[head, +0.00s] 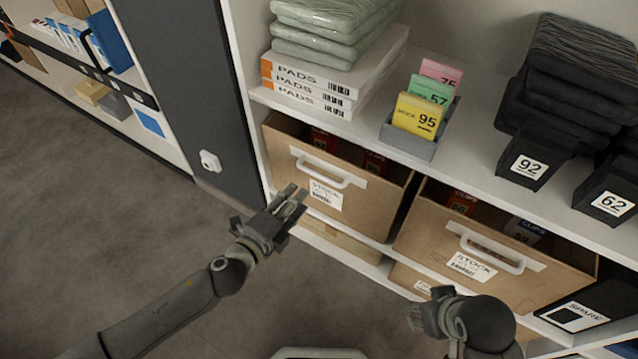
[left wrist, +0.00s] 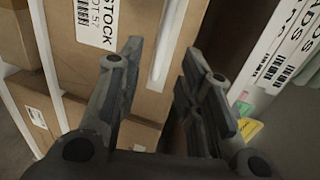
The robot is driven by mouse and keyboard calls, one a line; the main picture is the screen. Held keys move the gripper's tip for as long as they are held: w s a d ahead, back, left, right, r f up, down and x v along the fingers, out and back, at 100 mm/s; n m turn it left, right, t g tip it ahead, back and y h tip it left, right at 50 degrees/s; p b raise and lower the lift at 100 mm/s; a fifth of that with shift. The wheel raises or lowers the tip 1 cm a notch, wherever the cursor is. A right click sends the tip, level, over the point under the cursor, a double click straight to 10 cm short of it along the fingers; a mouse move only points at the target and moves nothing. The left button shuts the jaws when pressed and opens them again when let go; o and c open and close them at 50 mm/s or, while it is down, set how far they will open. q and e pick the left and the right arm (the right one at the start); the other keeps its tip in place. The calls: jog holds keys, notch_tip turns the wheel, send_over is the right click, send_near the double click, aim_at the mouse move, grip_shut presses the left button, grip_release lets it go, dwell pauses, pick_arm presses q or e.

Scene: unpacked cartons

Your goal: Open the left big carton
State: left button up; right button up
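The left big carton (head: 375,208) is a brown box on the lower shelf with a white handle (head: 327,172) and a STOCK label (head: 325,195) on its front. Its top is open and red boxes show inside. My left gripper (head: 296,196) is open and empty, in front of the carton's left part, a little below the handle in the head view. In the left wrist view, the handle (left wrist: 167,45) shows between the spread fingers (left wrist: 165,62); I cannot tell how far it is from them. My right gripper (head: 416,318) is low in front of the right carton, its fingers mostly hidden.
A similar carton (head: 545,280) with a white handle stands to the right. Smaller cartons (head: 340,243) sit below. The shelf above carries white PADS boxes (head: 310,95), a grey tray (head: 408,140) with coloured cards, and black bins (head: 525,163). The floor at left is clear.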

aim_at(318, 177)
pick_arm(q)
jog(key=x, duration=0.3)
jog(key=b+x, duration=0.1)
jog(key=x, duration=0.6)
jog(key=shift+w+d+r, duration=0.25)
jog(key=shift+d, duration=0.25)
grip_shut()
